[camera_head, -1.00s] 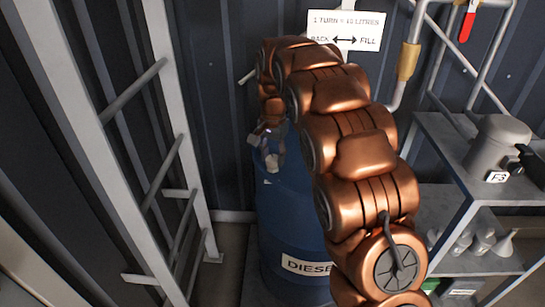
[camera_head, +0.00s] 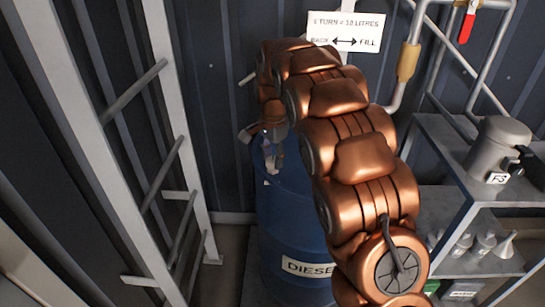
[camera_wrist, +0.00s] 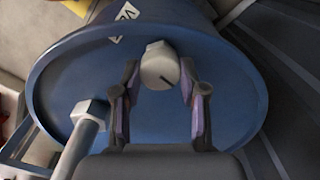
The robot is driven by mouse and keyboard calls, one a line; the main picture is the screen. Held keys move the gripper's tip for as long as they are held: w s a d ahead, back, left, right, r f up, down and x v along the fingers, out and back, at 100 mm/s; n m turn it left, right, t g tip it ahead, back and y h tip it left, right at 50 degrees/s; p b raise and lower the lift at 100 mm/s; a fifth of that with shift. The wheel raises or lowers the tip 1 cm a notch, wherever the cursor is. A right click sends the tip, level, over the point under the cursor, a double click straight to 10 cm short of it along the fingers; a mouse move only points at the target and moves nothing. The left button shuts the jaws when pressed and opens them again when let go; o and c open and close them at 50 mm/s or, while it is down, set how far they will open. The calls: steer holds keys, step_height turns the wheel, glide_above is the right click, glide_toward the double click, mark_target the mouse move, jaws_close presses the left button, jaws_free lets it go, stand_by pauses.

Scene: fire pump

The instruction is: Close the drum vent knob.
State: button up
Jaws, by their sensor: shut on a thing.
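The blue diesel drum (camera_head: 290,235) stands upright below my arm; its round top fills much of the wrist view (camera_wrist: 75,75). The pale grey vent knob (camera_wrist: 158,66) has a dark line on its face and sits near the drum's rim, beside a white label (camera_wrist: 124,18) that is partly readable. My gripper (camera_wrist: 159,76) has one finger on each side of the knob and is shut on it. In the head view my gripper (camera_head: 264,146) is small above the drum top, and the knob cannot be made out there.
A grey pipe with a hex fitting (camera_wrist: 90,112) rises from the drum top, left of my gripper. A ladder-like frame (camera_head: 170,130) stands left of the drum. A shelf (camera_head: 465,185) with a grey can (camera_head: 497,145) stands right. A sign (camera_head: 344,31) hangs behind.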

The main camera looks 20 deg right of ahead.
mark_target(273, 159)
steer(key=o, duration=1.1)
steer(key=shift+o, duration=0.2)
step_height(273, 159, up, 12)
stand_by(0.3)
